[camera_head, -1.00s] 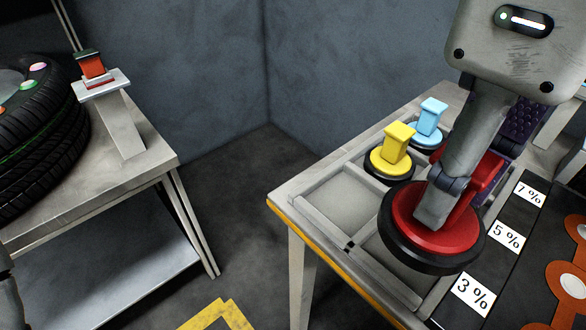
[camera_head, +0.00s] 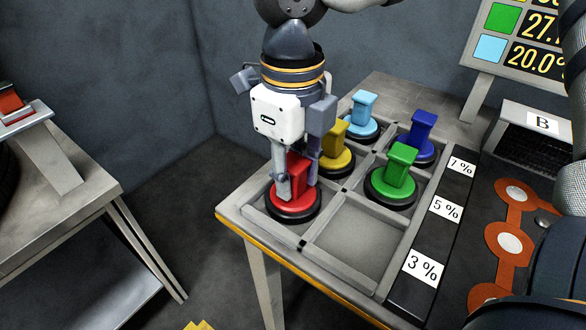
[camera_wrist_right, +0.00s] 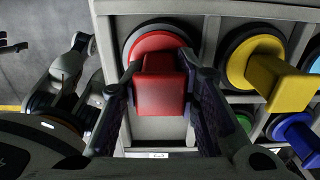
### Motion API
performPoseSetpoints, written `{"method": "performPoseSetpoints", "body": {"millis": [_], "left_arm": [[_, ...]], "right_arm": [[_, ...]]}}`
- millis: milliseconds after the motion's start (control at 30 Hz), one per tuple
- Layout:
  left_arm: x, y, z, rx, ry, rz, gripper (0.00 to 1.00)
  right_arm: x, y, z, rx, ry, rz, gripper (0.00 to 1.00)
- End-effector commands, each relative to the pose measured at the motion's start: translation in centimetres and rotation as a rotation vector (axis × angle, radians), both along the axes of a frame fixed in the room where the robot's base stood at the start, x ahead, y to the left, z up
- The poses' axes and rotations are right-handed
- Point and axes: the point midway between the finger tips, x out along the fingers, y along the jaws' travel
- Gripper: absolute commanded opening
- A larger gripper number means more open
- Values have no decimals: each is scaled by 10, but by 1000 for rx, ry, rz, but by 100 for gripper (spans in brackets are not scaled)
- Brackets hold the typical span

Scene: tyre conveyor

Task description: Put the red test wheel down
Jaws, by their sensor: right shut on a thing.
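The red test wheel (camera_head: 292,204) has a black rim and an upright red handle. It is upright inside the left front compartment of the grey tray (camera_head: 307,240). I cannot tell if it touches the compartment floor. My right gripper (camera_head: 296,182) points down from above and is shut on the red handle. In the right wrist view the red handle (camera_wrist_right: 160,92) sits between my right fingers (camera_wrist_right: 162,105). A grey jointed part at the left of that view may be my left gripper (camera_wrist_right: 70,65); its jaws are unclear.
Yellow (camera_head: 335,150), light blue (camera_head: 362,115), dark blue (camera_head: 418,138) and green (camera_head: 394,178) wheels stand in other compartments. The front compartment (camera_head: 355,250) right of the red wheel is empty. A black strip with percent labels (camera_head: 425,267) borders the tray.

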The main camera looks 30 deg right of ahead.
Motion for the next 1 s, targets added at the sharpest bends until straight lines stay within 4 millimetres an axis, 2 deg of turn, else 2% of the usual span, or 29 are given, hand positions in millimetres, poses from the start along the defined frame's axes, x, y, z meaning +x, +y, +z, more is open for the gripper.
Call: {"method": "performPoseSetpoints", "body": {"millis": [267, 300, 367, 633, 733, 867, 1000], "left_arm": [[0, 0, 0, 0, -1, 0, 50], [0, 0, 0, 0, -1, 0, 50], [0, 0, 0, 0, -1, 0, 50], [0, 0, 0, 0, -1, 0, 50], [0, 0, 0, 0, -1, 0, 50], [0, 0, 0, 0, -1, 0, 50], [0, 0, 0, 0, -1, 0, 50]], "right_arm": [[0, 0, -2, 1, -3, -1, 0], [0, 0, -2, 1, -2, -1, 35], [0, 0, -2, 1, -2, -1, 49], [0, 0, -2, 0, -1, -1, 49], [0, 0, 4, 1, -2, -2, 49], [1, 1, 34, 2, -7, -2, 49], [1, 1, 74, 2, -7, -3, 49]]}}
